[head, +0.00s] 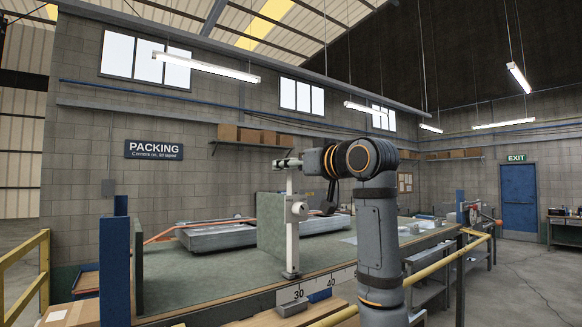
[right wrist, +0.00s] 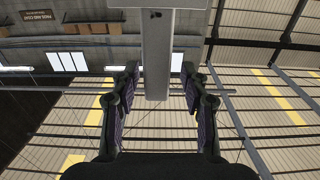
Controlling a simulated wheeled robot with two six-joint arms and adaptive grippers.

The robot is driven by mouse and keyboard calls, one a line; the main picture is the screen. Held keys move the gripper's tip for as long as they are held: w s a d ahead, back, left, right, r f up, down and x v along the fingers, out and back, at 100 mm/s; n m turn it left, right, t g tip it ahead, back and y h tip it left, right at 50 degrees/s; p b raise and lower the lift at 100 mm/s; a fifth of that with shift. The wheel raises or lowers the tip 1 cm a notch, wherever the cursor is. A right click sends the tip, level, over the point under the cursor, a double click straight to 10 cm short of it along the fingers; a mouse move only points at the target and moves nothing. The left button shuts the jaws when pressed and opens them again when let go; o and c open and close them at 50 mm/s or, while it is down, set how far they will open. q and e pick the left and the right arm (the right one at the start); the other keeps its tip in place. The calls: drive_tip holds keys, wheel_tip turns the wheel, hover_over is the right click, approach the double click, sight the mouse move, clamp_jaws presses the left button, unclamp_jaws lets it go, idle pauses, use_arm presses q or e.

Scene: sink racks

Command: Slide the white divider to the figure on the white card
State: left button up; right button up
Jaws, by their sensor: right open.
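The white divider (head: 292,235) is an upright post with a round knob, at the bench's front edge. Its foot is close to the 30 on the white scale (head: 325,283); 40 lies farther right. A green panel (head: 270,225) stands just behind the post. My right gripper (head: 290,162) is at the post's top. In the right wrist view, its open fingers (right wrist: 160,80) lie either side of the post (right wrist: 157,50), with gaps on both sides. I cannot make out a white card with a figure. My left gripper is not in view.
A blue block (head: 320,296) and a grey block (head: 292,308) sit below the scale. A metal tray-like piece (head: 215,237) lies at the back. A yellow rail (head: 450,262) runs in front at right.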

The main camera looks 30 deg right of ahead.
drive_tip(key=s, duration=1.2)
drive_tip(key=shift+d, duration=0.3)
drive_tip(key=shift+w, duration=0.1)
